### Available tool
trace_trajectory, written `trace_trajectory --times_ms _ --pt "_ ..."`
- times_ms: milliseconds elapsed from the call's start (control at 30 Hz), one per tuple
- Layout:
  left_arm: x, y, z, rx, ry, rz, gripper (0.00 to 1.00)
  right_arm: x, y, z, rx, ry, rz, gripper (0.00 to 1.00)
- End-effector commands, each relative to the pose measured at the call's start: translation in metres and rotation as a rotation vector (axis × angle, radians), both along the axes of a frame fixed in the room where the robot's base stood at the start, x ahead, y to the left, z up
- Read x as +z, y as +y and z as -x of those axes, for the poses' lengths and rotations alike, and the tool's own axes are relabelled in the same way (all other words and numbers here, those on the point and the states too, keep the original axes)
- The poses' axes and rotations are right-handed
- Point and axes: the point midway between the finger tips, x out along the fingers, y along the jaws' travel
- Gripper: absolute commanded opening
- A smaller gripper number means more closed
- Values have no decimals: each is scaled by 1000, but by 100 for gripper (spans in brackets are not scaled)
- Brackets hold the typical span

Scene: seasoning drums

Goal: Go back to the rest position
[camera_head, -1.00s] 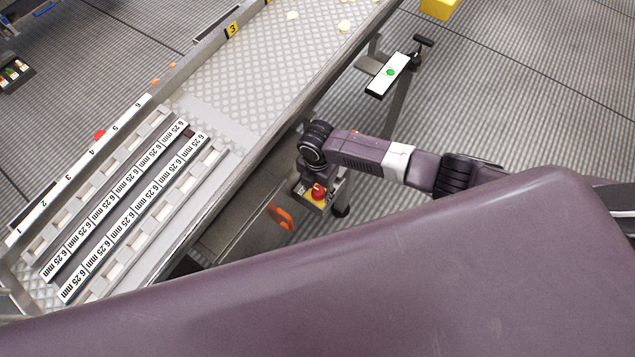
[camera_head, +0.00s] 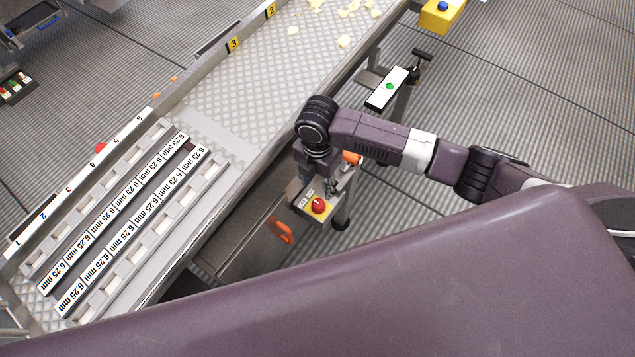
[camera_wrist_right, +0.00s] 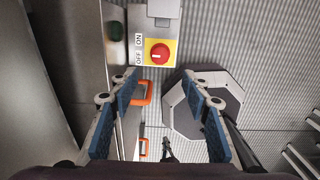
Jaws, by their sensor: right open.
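My right arm reaches in from the right in the head view, and its gripper (camera_head: 322,185) hangs beside the conveyor's near side, close to the red rotary switch (camera_head: 318,206). In the right wrist view my right gripper (camera_wrist_right: 162,100) is open, its two blue-padded fingers wide apart with nothing between them. The same red switch, on a yellow plate with ON and OFF labels, shows ahead of the fingers in the wrist view (camera_wrist_right: 159,53). The gripper does not touch it. My left gripper is not in view.
The conveyor (camera_head: 225,130) runs diagonally, with yellowish chips at its far end. A panel with a green button (camera_head: 389,87) stands right of it. A yellow box with a blue button (camera_head: 442,12) is at the top. Orange handles (camera_head: 281,230) sit on the cabinet. Open floor lies right.

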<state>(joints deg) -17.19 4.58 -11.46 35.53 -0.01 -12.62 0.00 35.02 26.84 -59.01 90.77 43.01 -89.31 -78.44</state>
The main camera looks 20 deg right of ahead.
Motion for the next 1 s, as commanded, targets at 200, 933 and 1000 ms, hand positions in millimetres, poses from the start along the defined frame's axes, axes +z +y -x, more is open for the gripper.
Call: trace_trajectory --times_ms 200,933,1000 --pt "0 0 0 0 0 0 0 0 0 0 0 0 0 44" --pt "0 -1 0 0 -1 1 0 23 77 85 -761 -28 -313 44" --pt "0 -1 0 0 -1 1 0 30 70 94 -930 -29 -345 44"
